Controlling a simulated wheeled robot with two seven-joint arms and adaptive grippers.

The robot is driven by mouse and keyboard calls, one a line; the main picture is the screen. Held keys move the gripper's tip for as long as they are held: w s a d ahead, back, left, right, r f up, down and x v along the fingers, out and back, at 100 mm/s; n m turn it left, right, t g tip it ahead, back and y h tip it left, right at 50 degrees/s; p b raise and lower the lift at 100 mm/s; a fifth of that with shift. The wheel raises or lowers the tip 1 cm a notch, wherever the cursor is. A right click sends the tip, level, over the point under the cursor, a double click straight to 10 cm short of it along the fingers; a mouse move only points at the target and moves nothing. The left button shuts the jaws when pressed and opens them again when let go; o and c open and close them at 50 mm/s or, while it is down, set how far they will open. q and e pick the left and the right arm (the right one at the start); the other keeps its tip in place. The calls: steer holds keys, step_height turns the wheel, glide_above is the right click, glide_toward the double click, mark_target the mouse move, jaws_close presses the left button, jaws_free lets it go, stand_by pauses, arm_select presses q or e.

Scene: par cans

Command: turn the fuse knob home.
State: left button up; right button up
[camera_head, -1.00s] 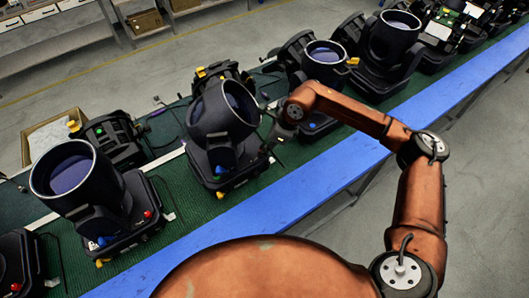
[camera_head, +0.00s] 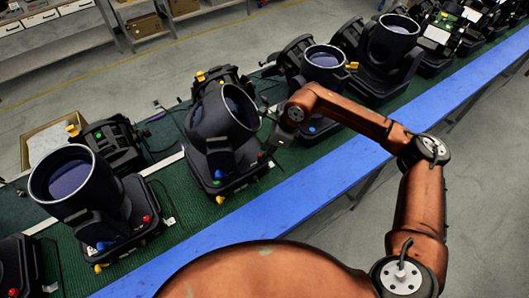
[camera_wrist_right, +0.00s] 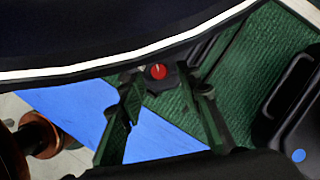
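The red fuse knob (camera_wrist_right: 158,72) is small and round with a pale mark on its face. It sits on a dark mount below the lamp's pale rim in the right wrist view. My right gripper (camera_wrist_right: 157,88) is open, with one finger either side of the knob's line; the knob shows between and just beyond the fingertips. I cannot tell whether they touch it. In the head view my right gripper (camera_head: 272,143) is at the right side of the middle lamp's base (camera_head: 235,168), largely hidden by its size and angle. My left gripper is not in view.
The middle lamp's dark barrel (camera_head: 222,115) rises close beside my right gripper. Another lamp (camera_head: 75,182) stands left, and more (camera_head: 322,75) stand to the right along the green belt (camera_head: 180,208). A blue rail (camera_head: 270,200) edges the belt. Open floor lies beyond.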

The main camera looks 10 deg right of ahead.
steer(key=v, duration=1.1)
steer(key=shift+d, duration=0.2)
steer(key=shift+r, duration=0.1)
